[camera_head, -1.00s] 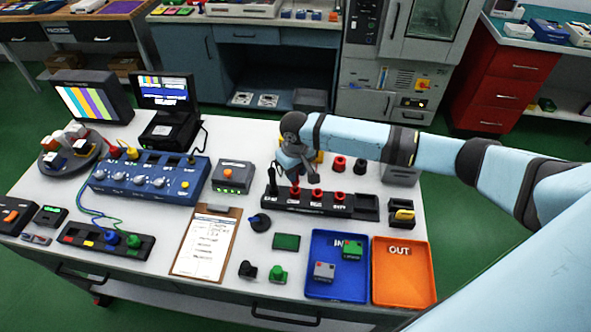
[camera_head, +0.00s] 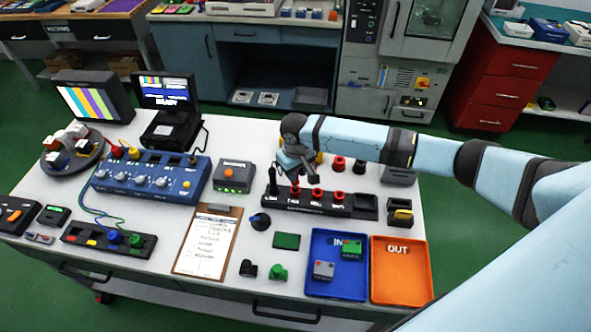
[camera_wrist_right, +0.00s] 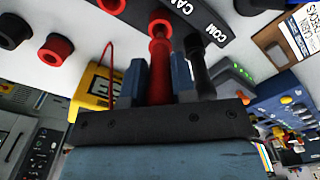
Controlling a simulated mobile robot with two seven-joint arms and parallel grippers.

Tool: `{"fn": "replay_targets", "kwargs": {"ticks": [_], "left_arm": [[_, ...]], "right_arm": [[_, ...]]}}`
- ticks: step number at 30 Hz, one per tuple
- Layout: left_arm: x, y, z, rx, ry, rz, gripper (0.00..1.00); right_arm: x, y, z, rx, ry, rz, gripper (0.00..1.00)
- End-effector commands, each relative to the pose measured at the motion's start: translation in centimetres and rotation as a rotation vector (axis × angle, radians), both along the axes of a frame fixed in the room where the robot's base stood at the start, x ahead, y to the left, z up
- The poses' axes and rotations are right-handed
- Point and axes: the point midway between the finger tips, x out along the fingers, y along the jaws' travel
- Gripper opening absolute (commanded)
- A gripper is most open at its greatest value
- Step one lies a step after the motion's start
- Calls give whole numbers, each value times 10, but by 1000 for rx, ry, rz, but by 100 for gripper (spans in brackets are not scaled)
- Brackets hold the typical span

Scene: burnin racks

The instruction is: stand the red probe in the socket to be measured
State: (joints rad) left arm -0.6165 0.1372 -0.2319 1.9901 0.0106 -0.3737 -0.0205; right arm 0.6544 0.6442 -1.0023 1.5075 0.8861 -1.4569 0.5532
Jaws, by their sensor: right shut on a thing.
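My right gripper (camera_head: 294,172) is over the left part of the black socket strip (camera_head: 352,214). In the wrist view its two blue fingers (camera_wrist_right: 160,82) are shut on the red probe (camera_wrist_right: 160,65). The probe's far end meets a red ring on the strip, beside the CAL label; I cannot tell how deep it sits. The black probe (camera_head: 272,180) stands at the strip's left end and shows near the COM label in the wrist view (camera_wrist_right: 197,65). Other red sockets (camera_head: 317,194) (camera_head: 339,197) lie farther right. My left gripper is not in view.
A yellow meter (camera_wrist_right: 92,92) with a red lead is close beside the gripper. A blue IN tray (camera_head: 324,284) and an orange OUT tray (camera_head: 400,285) are in front. A clipboard (camera_head: 207,243) lies left.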

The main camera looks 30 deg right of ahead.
Motion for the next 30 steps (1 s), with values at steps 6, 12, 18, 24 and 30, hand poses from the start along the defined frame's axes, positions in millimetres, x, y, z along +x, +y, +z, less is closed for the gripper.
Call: {"fn": "replay_targets", "kwargs": {"ticks": [6,12,18,24,30], "left_arm": [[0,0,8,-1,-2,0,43],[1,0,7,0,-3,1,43],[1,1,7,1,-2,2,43],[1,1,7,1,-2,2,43],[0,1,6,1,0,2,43]], "right_arm": [[0,0,1,0,0,0,1],[0,0,0,0,0,0,1],[0,0,0,0,0,0,1],[0,0,-4,1,0,-1,1],[0,0,-8,1,0,-1,1]]}}
